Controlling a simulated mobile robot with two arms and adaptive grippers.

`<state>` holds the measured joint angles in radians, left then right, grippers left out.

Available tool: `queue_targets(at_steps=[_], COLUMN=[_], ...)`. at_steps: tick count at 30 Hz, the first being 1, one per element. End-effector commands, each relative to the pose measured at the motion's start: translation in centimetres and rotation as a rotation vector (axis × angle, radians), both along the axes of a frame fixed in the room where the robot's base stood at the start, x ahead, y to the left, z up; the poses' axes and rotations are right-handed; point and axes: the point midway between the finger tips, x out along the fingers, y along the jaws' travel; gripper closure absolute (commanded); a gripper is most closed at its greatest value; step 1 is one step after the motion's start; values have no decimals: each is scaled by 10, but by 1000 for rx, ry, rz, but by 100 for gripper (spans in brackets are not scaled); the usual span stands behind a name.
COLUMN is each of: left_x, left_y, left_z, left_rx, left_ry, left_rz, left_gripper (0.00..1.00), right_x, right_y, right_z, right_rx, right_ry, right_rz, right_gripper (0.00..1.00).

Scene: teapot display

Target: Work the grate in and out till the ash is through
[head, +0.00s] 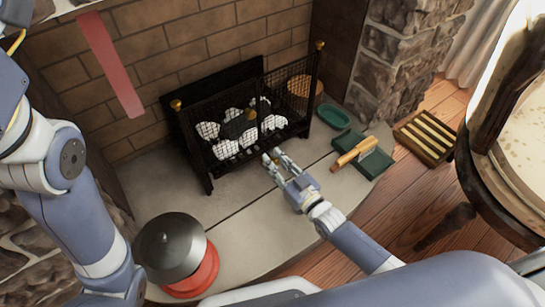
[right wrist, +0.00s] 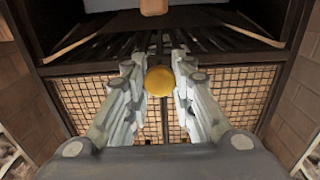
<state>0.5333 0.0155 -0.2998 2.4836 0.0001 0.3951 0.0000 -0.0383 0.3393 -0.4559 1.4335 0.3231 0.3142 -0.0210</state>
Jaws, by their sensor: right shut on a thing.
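The black fire grate (head: 200,166) stands on the hearth, with wire mesh and white and dark lumps (head: 235,130) inside it. My right gripper (head: 271,157) is low at its front. In the right wrist view, a round yellow knob (right wrist: 160,81) sits between the fingers of my right gripper (right wrist: 160,70), which is shut on it. Dark bars (right wrist: 205,42) show behind the knob, with mesh lower down. In the head view the fingers hide the knob. My left arm shows at the left, but its gripper is out of view. I cannot make out ash below the grate.
A green dish (head: 334,117), a green dustpan (head: 376,162) with a wooden-handled brush (head: 355,152) and a slatted wooden box (head: 425,137) lie to the right. A red tin (head: 200,278) with a grey lid stands front left. A round table (head: 510,130) edges in at right. The middle hearth is clear.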

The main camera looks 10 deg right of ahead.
Motion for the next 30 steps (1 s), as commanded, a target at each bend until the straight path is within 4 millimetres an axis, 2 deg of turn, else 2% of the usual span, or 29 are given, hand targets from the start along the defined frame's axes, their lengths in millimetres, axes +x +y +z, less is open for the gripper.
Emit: queue_targets(at_steps=[4,5,6,7,16,20,23,30], left_x=[-1,-1,-1,-1,-1,-1,-1,-1], left_y=[0,0,0,0,0,0,0,0], left_z=[0,0,0,0,0,1,1,0], left_rx=[0,0,0,0,0,0,0,0], left_ry=[-2,-2,-2,-2,-2,-2,-2,-2], left_rz=[0,0,0,0,0,0,0,0], left_gripper=[60,60,60,60,60,60,60,60], right_x=[-4,-4,-4,-4,-2,-8,-20,-66], right_y=[0,0,0,0,1,-2,-7,-26], right_z=[-3,-3,-3,-3,-2,-2,-2,-3], right_rx=[-1,-1,-1,-1,0,-1,-1,-3], right_ry=[3,3,3,3,1,3,3,5], right_rz=[3,3,3,3,2,1,1,2], right_gripper=[100,70,61,56,56,56,56,56])
